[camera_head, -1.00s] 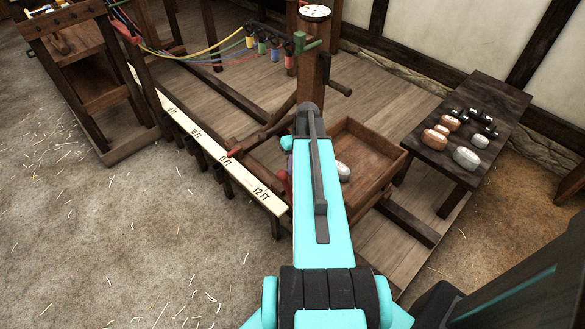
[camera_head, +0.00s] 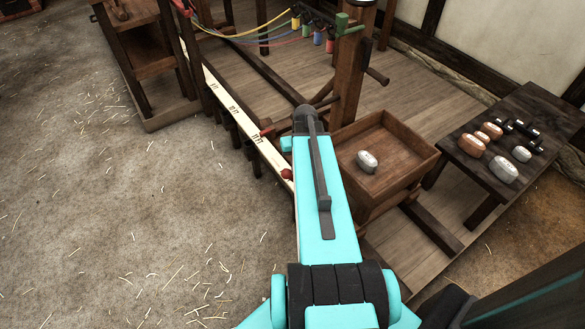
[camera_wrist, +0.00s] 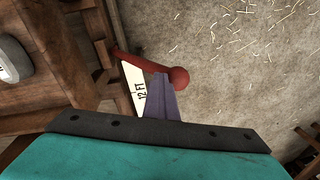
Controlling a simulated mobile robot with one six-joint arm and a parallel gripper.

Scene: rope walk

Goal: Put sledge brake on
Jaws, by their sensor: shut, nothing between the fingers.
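A red lever with a round knob, which looks like the sledge brake, shows in the wrist view (camera_wrist: 178,76). Its bar runs left toward the wooden frame. In the head view its red knob (camera_head: 287,174) shows just left of my arm, beside the pale measuring board (camera_head: 231,107). My gripper (camera_wrist: 160,78) shows as narrow purple fingers, shut, with the tips overlapping the lever near its knob in the wrist view. I cannot tell whether they touch it. In the head view my arm hides the gripper.
A wooden tray (camera_head: 425,158) holding a pale weight (camera_head: 367,161) stands right of my arm. A dark table (camera_head: 480,172) with several weights stands further right. Coloured strands run to a post (camera_head: 348,80) at the back. The straw-strewn floor (camera_head: 110,220) at left is open.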

